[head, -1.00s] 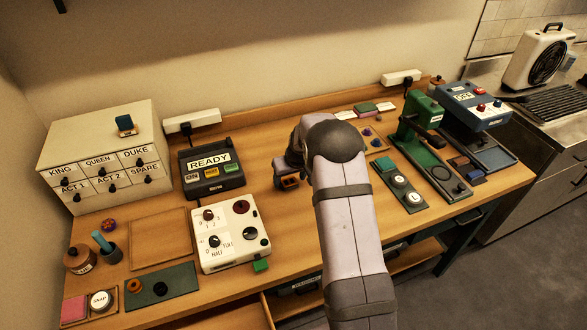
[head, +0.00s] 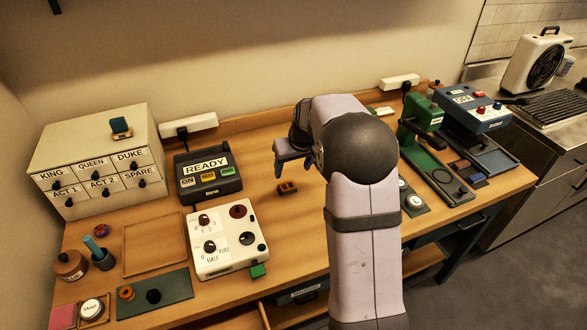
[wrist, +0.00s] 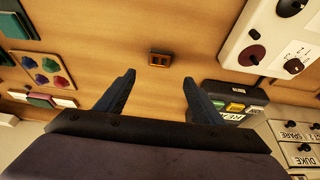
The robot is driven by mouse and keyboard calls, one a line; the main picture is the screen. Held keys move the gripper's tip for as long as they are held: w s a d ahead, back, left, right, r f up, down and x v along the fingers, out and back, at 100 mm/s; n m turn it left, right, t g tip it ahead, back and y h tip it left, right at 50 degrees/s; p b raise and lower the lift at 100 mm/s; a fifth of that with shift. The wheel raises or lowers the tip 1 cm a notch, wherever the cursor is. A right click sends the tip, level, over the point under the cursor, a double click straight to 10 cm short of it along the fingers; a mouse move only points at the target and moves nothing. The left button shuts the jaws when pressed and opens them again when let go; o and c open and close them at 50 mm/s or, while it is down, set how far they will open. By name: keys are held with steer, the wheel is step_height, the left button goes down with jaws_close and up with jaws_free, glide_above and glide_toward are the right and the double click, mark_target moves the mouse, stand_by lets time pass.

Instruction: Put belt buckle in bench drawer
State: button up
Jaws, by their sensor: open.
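My gripper (head: 281,158) is open and empty, raised above the bench near the buckle. In the wrist view its two dark fingers (wrist: 154,80) are spread apart with bare wood between them. Under the bench's front edge, a dark labelled drawer front (head: 304,293) and wooden drawer parts show; my arm and the picture's edge hide much of this area.
A cabinet with small drawers (head: 95,165) stands at the far left. A green press (head: 420,118) stands to the right. The wood around the buckle is clear.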

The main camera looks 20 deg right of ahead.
steer(key=s+a+f+g, duration=0.1)
steer(key=s+a, duration=0.2)
steer(key=s, duration=0.7)
steer(key=s+a+f+g, duration=0.1)
steer(key=s+a, duration=0.3)
steer(key=s, duration=0.6)
steer(key=s+a+f+g, duration=0.1)
steer(key=s+a+g, duration=0.1)
steer(key=s, duration=0.8)
steer(key=shift+s+a+f, duration=0.35)
steer(key=shift+s+a, duration=0.05)
steer(key=shift+a, duration=0.5)
steer(key=shift+o, duration=0.5)
steer(key=shift+s+f, duration=0.1)
steer(key=shift+s, duration=0.25)
steer(key=t+b, duration=0.2)
steer(key=t, duration=0.2)
glide_toward(288, 186)
steer(key=shift+p+x, duration=2.1)
steer(key=shift+x, duration=1.8)
